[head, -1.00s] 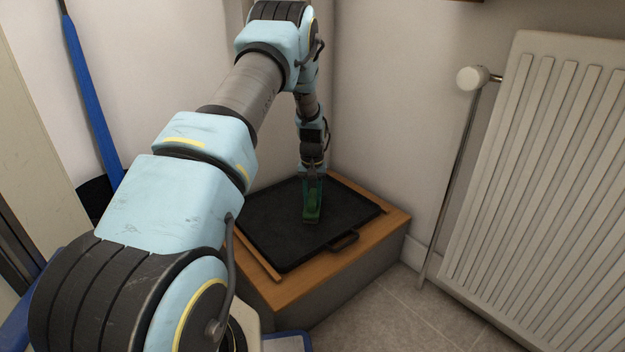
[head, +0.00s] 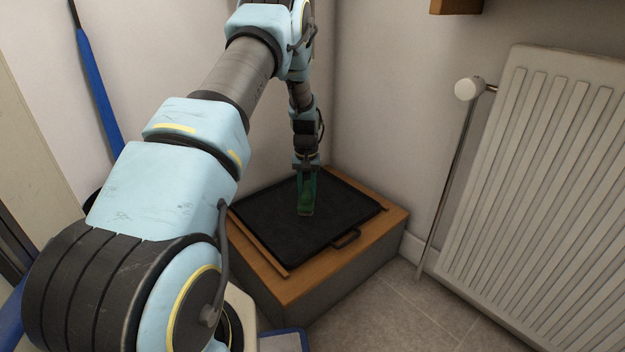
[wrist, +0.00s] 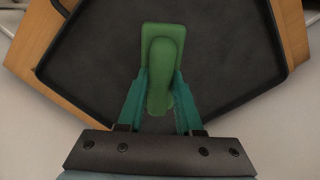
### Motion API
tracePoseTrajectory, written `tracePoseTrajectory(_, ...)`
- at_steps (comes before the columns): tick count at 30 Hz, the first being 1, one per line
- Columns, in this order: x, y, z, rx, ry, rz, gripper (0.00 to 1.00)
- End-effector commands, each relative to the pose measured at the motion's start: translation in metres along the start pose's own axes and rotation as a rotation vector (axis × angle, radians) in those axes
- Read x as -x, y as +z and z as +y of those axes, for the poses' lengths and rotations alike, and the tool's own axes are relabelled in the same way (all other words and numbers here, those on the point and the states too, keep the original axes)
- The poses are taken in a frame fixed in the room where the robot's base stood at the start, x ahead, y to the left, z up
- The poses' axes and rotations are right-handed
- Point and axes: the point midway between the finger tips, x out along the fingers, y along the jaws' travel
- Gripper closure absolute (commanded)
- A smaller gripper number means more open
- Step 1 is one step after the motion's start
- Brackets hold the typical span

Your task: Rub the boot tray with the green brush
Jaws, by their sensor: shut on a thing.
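The boot tray (head: 268,222) is a black, shallow, rimmed tray with a handle, lying on a wooden-topped bench in the corner. The green brush (wrist: 162,75) has a rounded handle on a flat, lighter green base; in the head view the brush (head: 306,205) is over the middle of the tray. My gripper (wrist: 160,90) is shut on the brush's handle, with one teal finger on each side. In the head view my gripper (head: 307,180) points down above the tray. The brush's underside is hidden, so I cannot tell for certain whether it touches the tray.
The bench (head: 300,287) has a wooden top edge around the tray and stands against the walls. A white radiator (head: 540,180) with a valve (head: 468,89) and pipe is on the right. A blue-handled pole (head: 97,95) leans at the left. Tiled floor (head: 375,312) is free in front.

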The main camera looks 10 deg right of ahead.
Motion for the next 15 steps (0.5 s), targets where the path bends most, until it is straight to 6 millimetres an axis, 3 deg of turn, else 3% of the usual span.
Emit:
tracePoseTrajectory(7, 0.027, 0.001, 0.001, -0.001, 0.0, 0.001, 1.0)
tracePoseTrajectory(15, 0.033, 0.001, 0.002, -0.002, 0.0, 0.0, 1.0)
